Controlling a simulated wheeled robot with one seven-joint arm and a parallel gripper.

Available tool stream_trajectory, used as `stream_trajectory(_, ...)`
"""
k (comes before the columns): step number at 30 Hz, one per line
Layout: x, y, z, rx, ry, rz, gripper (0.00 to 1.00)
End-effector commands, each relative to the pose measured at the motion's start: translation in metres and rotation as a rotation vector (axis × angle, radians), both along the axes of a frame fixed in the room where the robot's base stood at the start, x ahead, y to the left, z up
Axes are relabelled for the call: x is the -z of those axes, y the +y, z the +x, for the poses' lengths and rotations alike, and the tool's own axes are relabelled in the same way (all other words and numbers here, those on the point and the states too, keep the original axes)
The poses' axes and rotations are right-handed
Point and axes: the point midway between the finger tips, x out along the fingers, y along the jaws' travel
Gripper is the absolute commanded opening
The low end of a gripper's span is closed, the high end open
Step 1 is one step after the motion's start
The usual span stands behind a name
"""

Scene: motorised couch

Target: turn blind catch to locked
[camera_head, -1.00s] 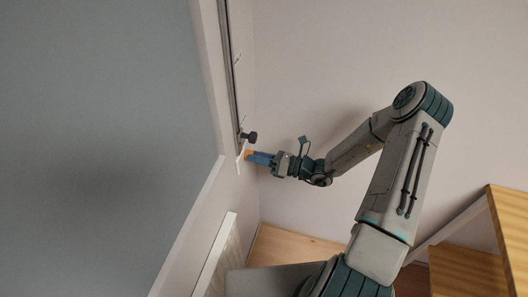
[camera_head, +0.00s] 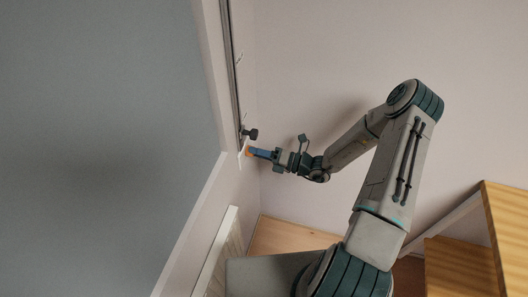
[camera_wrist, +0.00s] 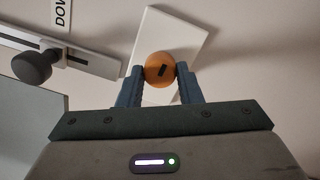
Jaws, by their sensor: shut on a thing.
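The blind catch is a round orange knob (camera_wrist: 159,70) with a dark slot-like mark, on a white plate (camera_wrist: 171,42) fixed to the wall. In the wrist view my gripper (camera_wrist: 160,73) has its two blue fingers on either side of the knob, touching it. In the head view my gripper (camera_head: 250,152) reaches left to the wall beside the window, with a bit of orange at its fingertips. The mark on the knob runs slightly tilted from upright. No locked label is readable.
A dark round knob (camera_wrist: 33,67) on a metal rail (camera_wrist: 92,60) is left of the catch; it also shows in the head view (camera_head: 250,134). A partly cut-off label (camera_wrist: 62,12) is above it. A radiator (camera_head: 217,258) and wooden furniture (camera_head: 463,268) stand lower down.

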Motion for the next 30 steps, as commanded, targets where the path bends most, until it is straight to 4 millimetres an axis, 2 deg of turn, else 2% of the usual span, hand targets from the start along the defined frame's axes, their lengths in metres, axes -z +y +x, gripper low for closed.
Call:
stream_trajectory(1,-0.002,0.005,-0.003,-0.014,0.001,0.009,0.09)
stream_trajectory(9,-0.002,0.005,-0.003,-0.012,0.000,0.009,0.09)
stream_trajectory(10,-0.002,0.005,-0.003,-0.012,0.000,0.009,0.37)
stream_trajectory(12,-0.002,0.004,-0.003,-0.010,0.001,0.007,0.54)
stream_trajectory(23,0.000,-0.010,-0.001,0.009,-0.001,0.002,0.54)
stream_trajectory(26,0.002,-0.022,-0.005,0.014,0.001,0.002,0.54)
stream_trajectory(30,0.003,-0.050,-0.017,0.013,-0.001,0.000,0.54)
